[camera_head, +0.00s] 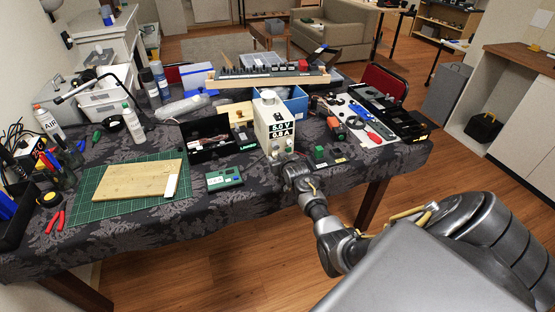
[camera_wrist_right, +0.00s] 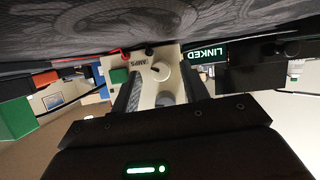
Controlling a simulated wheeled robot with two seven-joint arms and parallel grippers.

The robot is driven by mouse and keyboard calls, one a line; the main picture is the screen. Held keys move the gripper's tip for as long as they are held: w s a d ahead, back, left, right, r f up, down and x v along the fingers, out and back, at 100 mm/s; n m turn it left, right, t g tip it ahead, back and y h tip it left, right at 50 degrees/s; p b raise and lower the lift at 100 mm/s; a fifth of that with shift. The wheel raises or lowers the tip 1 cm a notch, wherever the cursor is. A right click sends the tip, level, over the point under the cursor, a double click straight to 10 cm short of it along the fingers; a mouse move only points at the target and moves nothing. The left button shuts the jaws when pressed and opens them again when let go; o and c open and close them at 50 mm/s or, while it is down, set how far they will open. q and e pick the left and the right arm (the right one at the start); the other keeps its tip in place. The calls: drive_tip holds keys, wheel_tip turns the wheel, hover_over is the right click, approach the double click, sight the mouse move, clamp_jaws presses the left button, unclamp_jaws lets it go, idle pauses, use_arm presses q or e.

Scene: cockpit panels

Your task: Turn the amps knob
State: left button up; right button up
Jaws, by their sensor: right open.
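The white power supply (camera_head: 268,107) stands at the table's front middle, with a display that appears to read 5.0 V and 0.8 A. In the right wrist view, which shows the scene upside down, its front panel (camera_wrist_right: 147,94) carries an AMPS label beside the round, pale amps knob (camera_wrist_right: 160,71). My right gripper (camera_head: 290,167) is just in front of the power supply's lower front. In the wrist view my right gripper (camera_wrist_right: 160,93) is open, with the knob between its dark fingers; contact cannot be told. My left gripper is not in view.
A green box (camera_head: 319,153) stands close right of my gripper, and a green device (camera_head: 224,179) lies to the left. A black case with a LINKED display (camera_wrist_right: 205,56) is beside the supply. A red lead runs near the panel.

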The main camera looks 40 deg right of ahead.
drive_tip(key=shift+w, duration=0.2)
clamp_jaws()
idle(0.3)
drive_tip(key=shift+a+f+n+g+h, duration=0.1)
drive_tip(key=shift+n+g+h, duration=0.05)
drive_tip(key=shift+n+h, duration=0.65)
drive_tip(key=shift+a+n+g+h, duration=0.15)
drive_tip(key=shift+n+h, duration=0.35)
drive_tip(key=shift+n, duration=0.6)
